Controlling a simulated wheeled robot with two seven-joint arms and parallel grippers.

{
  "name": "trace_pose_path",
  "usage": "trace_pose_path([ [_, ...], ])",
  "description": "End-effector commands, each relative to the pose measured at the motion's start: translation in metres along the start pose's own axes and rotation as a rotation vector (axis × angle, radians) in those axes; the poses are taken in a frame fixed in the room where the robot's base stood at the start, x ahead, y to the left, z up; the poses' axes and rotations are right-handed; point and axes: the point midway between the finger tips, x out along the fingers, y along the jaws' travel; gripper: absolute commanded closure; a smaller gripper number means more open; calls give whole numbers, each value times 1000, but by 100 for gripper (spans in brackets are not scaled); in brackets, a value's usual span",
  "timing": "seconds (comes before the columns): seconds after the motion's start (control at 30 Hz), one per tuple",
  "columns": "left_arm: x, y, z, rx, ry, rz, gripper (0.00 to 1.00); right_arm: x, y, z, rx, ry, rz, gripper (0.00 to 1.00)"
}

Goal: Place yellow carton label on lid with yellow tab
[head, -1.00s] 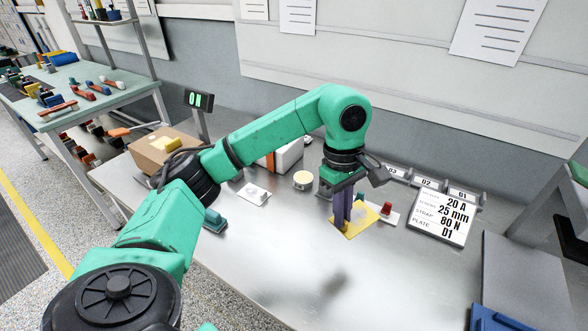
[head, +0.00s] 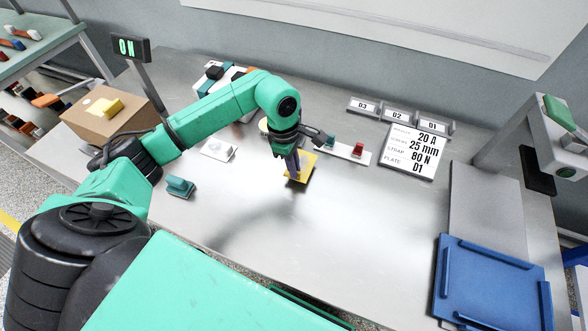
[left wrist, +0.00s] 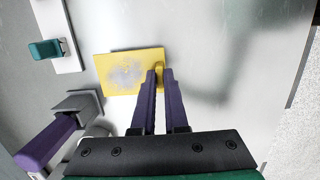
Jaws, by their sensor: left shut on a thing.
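The yellow label (head: 307,162) is a flat, thin square with a grey patch on its face, near the middle of the bench in the head view. It also shows in the left wrist view (left wrist: 122,75). My left gripper (head: 293,178) points down with its purple fingers (left wrist: 160,75) shut on the label's small raised yellow tab. I cannot tell whether the label touches the bench. A brown carton (head: 90,124) stands at the left of the bench, with a yellow block-like tab (head: 108,108) on its top. My right gripper is not in view.
A white strip with a red block (head: 358,150) and a green block (left wrist: 45,49) lies just behind the label. A teal clamp-like part (head: 180,186) and a white plate (head: 217,149) lie between label and carton. An ON sign (head: 127,47) stands behind the carton.

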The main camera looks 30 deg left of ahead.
Motion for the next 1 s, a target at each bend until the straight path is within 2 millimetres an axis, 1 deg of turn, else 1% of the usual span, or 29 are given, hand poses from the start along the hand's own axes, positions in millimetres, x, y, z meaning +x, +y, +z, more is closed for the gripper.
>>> trace_pose_path([
  [0.03, 9, -1, 0, -1, -2, -6, 100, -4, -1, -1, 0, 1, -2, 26],
  [0.1, 21, -1, -3, -1, -2, -5, 100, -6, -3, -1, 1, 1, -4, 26],
  [0.13, 24, -1, -3, 0, -2, -4, 100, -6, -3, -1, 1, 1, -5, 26],
  [0.2, 28, 0, -4, 1, -1, -2, 100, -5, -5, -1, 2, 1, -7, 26],
  [0.37, 28, 0, -4, 1, 0, -1, 100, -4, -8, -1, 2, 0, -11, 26],
  [0.47, 31, 0, -4, 1, 0, -1, 100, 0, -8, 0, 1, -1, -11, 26],
  [0.5, 31, 0, -4, 1, -1, -1, 85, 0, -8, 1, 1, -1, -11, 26],
  [0.57, 30, 0, -4, 1, -1, -1, 62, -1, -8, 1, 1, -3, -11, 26],
  [0.6, 30, 0, -4, 1, -1, -1, 59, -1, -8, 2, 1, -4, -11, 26],
  [0.87, 29, 0, -4, 0, -1, -1, 59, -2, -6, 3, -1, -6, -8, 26],
  [0.97, 24, 0, -3, 0, -1, -1, 59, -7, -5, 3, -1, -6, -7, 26],
  [1.0, 22, 1, -4, 1, -1, 2, 59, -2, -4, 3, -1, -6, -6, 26],
])
